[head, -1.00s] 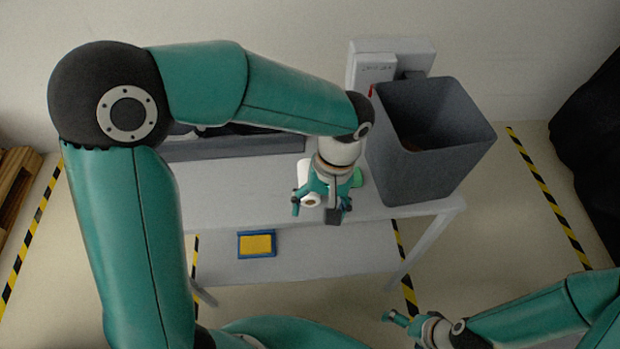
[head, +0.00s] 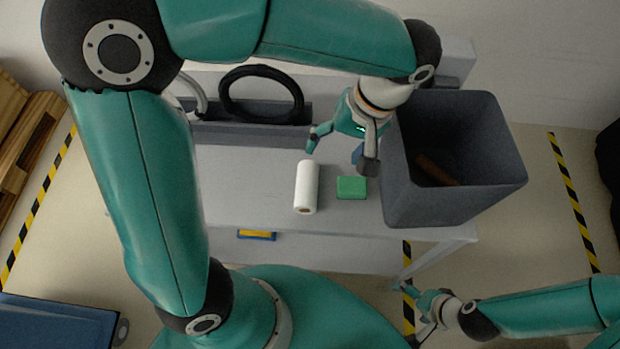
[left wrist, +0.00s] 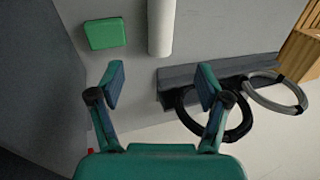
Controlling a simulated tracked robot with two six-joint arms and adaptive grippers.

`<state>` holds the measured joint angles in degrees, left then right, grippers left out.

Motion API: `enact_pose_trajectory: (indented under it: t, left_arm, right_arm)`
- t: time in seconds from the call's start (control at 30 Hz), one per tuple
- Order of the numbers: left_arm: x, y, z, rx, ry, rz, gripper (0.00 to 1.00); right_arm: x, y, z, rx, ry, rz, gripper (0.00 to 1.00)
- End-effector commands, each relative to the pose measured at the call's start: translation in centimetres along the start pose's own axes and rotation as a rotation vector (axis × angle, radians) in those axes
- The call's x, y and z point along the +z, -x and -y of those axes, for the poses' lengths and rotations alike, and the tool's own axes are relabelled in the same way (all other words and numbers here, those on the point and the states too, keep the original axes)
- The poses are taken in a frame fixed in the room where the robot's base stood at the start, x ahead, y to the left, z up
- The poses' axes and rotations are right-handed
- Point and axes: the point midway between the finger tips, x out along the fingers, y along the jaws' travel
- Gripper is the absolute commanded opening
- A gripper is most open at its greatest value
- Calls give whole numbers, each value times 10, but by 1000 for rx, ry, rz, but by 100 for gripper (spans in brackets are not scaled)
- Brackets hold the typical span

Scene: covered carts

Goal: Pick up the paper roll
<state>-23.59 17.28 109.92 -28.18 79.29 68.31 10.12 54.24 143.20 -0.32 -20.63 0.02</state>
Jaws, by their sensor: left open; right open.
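The white paper roll (head: 306,188) lies on the grey table (head: 245,185) with one end towards me. It also shows at the top of the left wrist view (left wrist: 161,25). My left gripper (head: 340,154) is open and empty above the table, behind and to the right of the roll in the head view. In the left wrist view its two fingers (left wrist: 160,88) are spread, with the roll beyond their tips and nothing between them. My right gripper (head: 422,312) is low at the lower right in the head view, away from the roll.
A green block (head: 351,188) lies just right of the roll. A tall grey bin (head: 450,175) with a brown item inside stands on the table's right. A black ring (head: 262,94) stands at a grey rack (head: 240,138) behind. The table's left part is clear.

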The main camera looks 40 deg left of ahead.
Motion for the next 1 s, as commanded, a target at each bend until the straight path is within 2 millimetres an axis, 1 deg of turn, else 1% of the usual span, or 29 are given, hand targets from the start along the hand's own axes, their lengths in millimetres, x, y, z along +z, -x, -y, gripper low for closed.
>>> enact_pose_trajectory:
  t: [0.03,0.2,0.3,0.4,0.5,0.67,0.87,0.9,1.0]
  left_arm:
    - [0,-12,2,-5,2,5,77]
    - [0,-50,2,-6,4,7,77]
    - [0,-69,3,-3,5,7,77]
    - [0,-84,3,-3,7,6,77]
    - [0,-92,2,-1,7,5,77]
    - [0,-100,3,-2,7,6,77]
    - [2,-126,4,-4,7,9,77]
    - [2,-133,3,-4,6,8,77]
    - [1,-143,3,-2,8,7,77]
  right_arm:
    - [0,-1,0,0,0,0,100]
    - [0,-1,0,0,0,0,100]
    - [0,-2,0,0,0,0,100]
    - [0,-2,-1,0,0,0,100]
    - [0,-2,-1,0,0,-1,100]
    - [0,0,0,0,0,-1,100]
    - [0,6,2,0,0,-1,100]
    - [0,5,2,0,0,-1,100]
    - [0,5,2,0,0,-1,100]
